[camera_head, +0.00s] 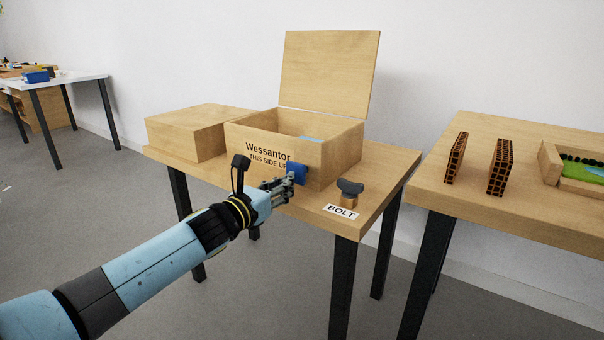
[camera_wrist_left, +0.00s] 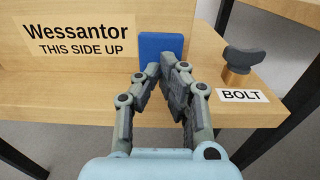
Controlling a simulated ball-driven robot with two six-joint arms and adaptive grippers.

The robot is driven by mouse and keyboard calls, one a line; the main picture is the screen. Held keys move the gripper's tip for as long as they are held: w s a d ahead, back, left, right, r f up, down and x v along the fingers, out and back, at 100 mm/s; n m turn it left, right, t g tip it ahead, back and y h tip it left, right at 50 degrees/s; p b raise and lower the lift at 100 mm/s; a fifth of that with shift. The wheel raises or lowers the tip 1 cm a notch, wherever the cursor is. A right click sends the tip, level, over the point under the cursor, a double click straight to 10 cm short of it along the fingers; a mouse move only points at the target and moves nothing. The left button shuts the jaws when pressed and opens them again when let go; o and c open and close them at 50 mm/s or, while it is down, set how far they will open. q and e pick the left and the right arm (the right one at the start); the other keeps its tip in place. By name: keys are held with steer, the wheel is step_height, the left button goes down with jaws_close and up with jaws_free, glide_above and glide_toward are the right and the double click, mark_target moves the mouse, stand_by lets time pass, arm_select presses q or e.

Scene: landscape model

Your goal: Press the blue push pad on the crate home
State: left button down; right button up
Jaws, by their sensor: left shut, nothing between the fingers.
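The wooden crate (camera_head: 343,154) stands on the table with its lid open, marked "Wessantor THIS SIDE UP". The blue push pad (camera_head: 297,172) is on the crate's front face near the right corner; it also shows in the left wrist view (camera_wrist_left: 160,45). My left gripper (camera_head: 292,180) is shut and empty, with its fingertips right at the lower part of the pad. In the left wrist view the fingertips (camera_wrist_left: 161,66) overlap the pad's lower edge. I cannot tell whether they touch it. My right gripper is not in view.
A dark-headed bolt on a wooden block (camera_head: 349,192) stands right of the crate behind a "BOLT" label (camera_head: 341,212). A closed wooden box (camera_head: 188,133) is to the left. Another table at right holds two perforated bricks (camera_head: 456,157) and a landscape tray (camera_head: 550,164).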

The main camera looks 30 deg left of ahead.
arm_select(q)
steer(key=shift+w, duration=0.1)
steer(key=shift+w+d, duration=0.1)
steer(key=shift+w, duration=1.45)
steer(key=shift+s+f+b, duration=0.15)
steer(key=shift+s+b, duration=0.15)
steer(key=shift+s, duration=1.05)
steer(key=s+b, duration=0.4)
steer(key=s, duration=0.1)
steer(key=shift+s+a, duration=0.15)
steer(key=shift+a, duration=0.15)
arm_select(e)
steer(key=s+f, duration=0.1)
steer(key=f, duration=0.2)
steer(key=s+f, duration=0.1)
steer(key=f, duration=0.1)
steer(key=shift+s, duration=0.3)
